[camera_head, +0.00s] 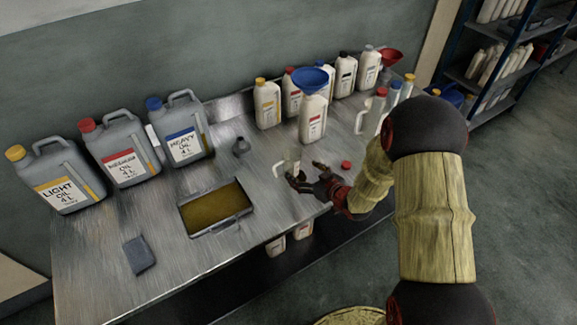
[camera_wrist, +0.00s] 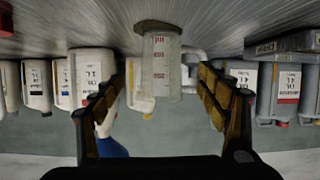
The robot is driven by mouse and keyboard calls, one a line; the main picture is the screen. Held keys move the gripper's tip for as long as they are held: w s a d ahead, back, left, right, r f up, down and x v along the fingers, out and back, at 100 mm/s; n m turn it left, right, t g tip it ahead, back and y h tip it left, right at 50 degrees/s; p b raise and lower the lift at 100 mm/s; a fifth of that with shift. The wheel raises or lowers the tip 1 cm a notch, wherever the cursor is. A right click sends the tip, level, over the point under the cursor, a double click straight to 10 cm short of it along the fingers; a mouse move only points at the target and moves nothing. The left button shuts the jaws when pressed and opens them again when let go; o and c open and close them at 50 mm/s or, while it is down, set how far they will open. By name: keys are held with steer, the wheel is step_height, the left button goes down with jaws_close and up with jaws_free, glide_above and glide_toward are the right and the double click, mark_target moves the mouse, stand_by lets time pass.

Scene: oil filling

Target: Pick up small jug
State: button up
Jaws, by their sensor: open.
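The small jug (camera_head: 294,157) is a clear measuring jug, standing upright near the table's front edge with its handle on the left. In the wrist view, which looks upside down, the small jug (camera_wrist: 160,62) has red marks and its handle on the right. My gripper (camera_head: 307,174) is open and low over the table, on the near side of the jug. In the wrist view its two fingers lie on either side of the jug, with a gap on each side. I cannot tell how far the jug reaches between them.
A red cap (camera_head: 346,165) lies right of my gripper. A metal pan (camera_head: 189,222) of amber liquid is to the left. A white bottle (camera_head: 313,118) with a blue funnel (camera_head: 310,79) stands behind the jug. Grey canisters (camera_head: 117,150) stand at the left, several bottles at the back.

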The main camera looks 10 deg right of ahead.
mark_target(298, 160)
steer(key=shift+b+x, duration=0.9)
steer(key=shift+x, duration=1.9)
steer(key=shift+r, duration=0.1)
steer(key=c, duration=0.3)
steer(key=c, duration=1)
steer(key=shift+o, duration=0.2)
steer(key=shift+r, duration=0.1)
step_height(298, 160, up, 4)
steer(key=shift+s+f+p, duration=0.1)
steer(key=shift+s+p, duration=0.05)
steer(key=shift+p, duration=0.8)
steer(key=w+r+p+v, duration=0.1)
steer(key=r+p+v, duration=0.2)
steer(key=v, duration=1.3)
steer(key=shift+a+p, duration=0.4)
steer(key=shift+p, duration=0.25)
